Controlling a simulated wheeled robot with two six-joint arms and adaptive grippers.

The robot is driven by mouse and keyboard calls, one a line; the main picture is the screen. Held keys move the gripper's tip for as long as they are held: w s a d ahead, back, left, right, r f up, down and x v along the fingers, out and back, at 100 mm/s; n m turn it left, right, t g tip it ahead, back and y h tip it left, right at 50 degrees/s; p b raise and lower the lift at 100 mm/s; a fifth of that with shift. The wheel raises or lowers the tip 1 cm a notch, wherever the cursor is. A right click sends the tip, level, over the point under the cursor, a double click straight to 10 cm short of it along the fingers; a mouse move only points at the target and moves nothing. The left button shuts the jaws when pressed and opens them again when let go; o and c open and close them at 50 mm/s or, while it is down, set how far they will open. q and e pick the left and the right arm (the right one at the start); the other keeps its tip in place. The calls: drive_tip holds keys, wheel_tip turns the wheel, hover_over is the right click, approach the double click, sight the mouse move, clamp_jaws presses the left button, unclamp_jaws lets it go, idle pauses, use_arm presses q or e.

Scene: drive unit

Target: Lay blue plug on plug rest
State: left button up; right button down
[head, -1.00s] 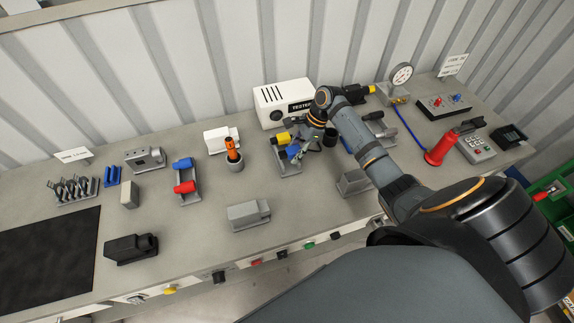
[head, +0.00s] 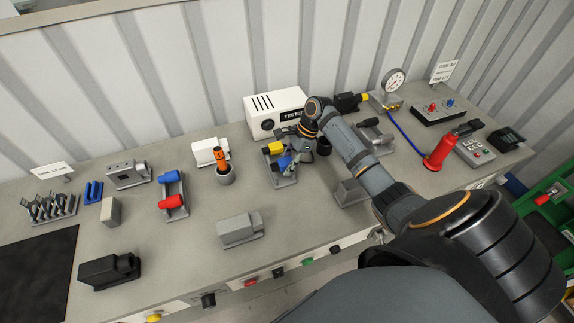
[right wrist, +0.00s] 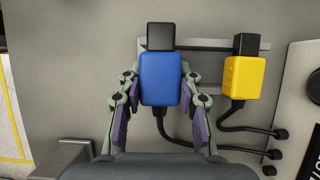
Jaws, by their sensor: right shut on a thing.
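The blue plug (right wrist: 162,80) has a black tip and a cable at its lower end. My right gripper (right wrist: 161,82) is shut on it, one finger at each side. In the head view the blue plug (head: 285,162) and my right gripper (head: 291,155) are over the grey plug rest (head: 284,182), partly hidden by the fingers. Behind the plug, the wrist view shows bars of the plug rest (right wrist: 212,45). I cannot tell whether the blue plug touches it. The yellow plug (right wrist: 245,77) lies at the rest, right of the blue one. My left gripper is not in view.
The white tester (head: 275,113) stands just behind the plug rest. A grey cup with an orange-handled tool (head: 223,165) stands to its left. A grey block (head: 240,231) is in front. Black cables (right wrist: 240,130) run beside the plugs.

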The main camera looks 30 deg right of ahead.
drive_tip(key=shift+f, duration=0.35)
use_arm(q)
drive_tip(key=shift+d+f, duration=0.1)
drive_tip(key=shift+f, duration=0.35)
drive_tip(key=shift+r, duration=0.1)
use_arm(e)
drive_tip(key=shift+r, duration=0.1)
drive_tip(key=shift+f+p, duration=0.3)
drive_tip(key=shift+p, duration=0.2)
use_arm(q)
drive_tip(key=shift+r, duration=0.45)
use_arm(e)
drive_tip(key=shift+f, duration=0.1)
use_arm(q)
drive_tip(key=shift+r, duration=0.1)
use_arm(e)
drive_tip(key=shift+f, duration=0.1)
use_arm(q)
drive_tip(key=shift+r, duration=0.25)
use_arm(e)
drive_tip(key=shift+f, duration=0.45)
